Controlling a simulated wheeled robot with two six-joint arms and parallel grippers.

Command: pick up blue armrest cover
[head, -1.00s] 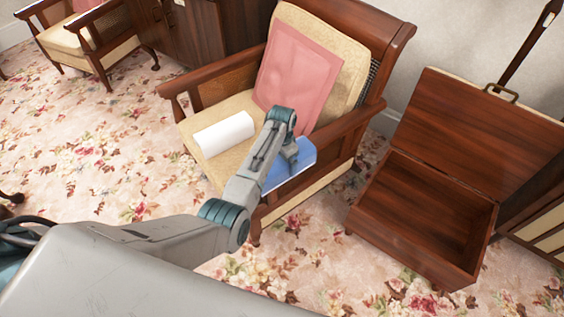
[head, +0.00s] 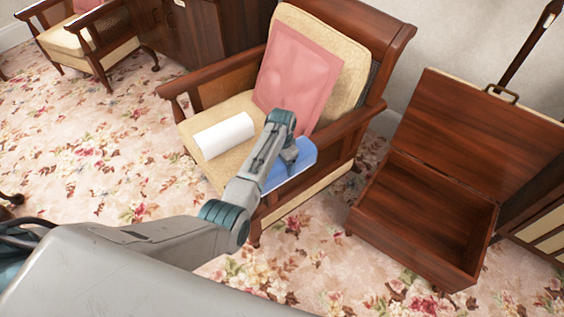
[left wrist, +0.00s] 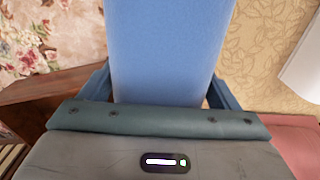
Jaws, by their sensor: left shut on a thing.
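In the left wrist view the blue cover (left wrist: 170,50) fills the middle, between the two dark blue fingers of my left gripper (left wrist: 162,90). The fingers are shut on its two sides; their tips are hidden. I cannot tell whether the cover is clear of the armrest. My right gripper is not in view.
An open wooden chest (head: 425,215) stands to the right. Another armchair (head: 75,40) is at the far left. Floral carpet lies clear between.

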